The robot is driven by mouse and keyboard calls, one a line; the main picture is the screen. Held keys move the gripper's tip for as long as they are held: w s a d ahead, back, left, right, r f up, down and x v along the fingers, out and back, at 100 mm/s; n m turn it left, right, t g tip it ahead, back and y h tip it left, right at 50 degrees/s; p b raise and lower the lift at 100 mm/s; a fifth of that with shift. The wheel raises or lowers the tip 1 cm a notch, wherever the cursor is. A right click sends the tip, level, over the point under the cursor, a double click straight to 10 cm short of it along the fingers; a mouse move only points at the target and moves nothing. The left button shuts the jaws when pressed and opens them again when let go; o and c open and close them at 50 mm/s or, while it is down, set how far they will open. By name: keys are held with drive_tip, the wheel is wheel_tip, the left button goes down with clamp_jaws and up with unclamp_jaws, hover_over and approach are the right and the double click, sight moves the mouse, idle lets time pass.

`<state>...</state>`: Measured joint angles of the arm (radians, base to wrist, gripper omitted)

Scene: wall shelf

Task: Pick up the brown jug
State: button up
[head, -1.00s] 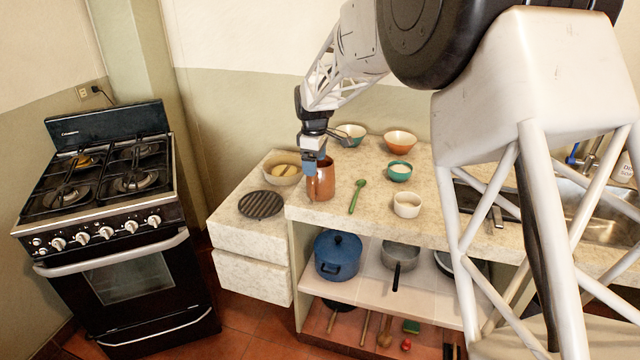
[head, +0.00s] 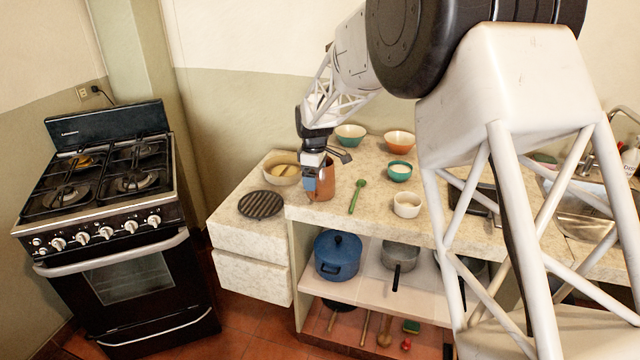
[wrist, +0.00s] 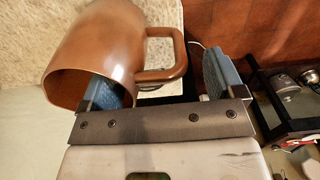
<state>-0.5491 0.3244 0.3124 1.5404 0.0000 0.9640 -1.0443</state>
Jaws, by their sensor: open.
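The brown jug (head: 326,188) stands upright near the left front edge of the stone counter (head: 375,205). My gripper (head: 317,187) is at the jug from above, pointing down, with a blue finger in front of the jug's left side. In the wrist view the jug (wrist: 108,42) is at the upper left, with its mouth toward the camera. My gripper (wrist: 165,82) is open there. Its left finger overlaps the jug's mouth and seems to be inside it. Its right finger is clear beyond the handle (wrist: 170,70), which lies between the fingers. The fingertips' lower ends are partly hidden.
A beige bowl (head: 283,168) is left of the jug, with a dark round grill (head: 261,204) in front. The stove (head: 110,220) stands far left.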

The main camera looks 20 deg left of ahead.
drive_tip(key=shift+f, duration=0.95)
drive_tip(key=c, duration=1.3)
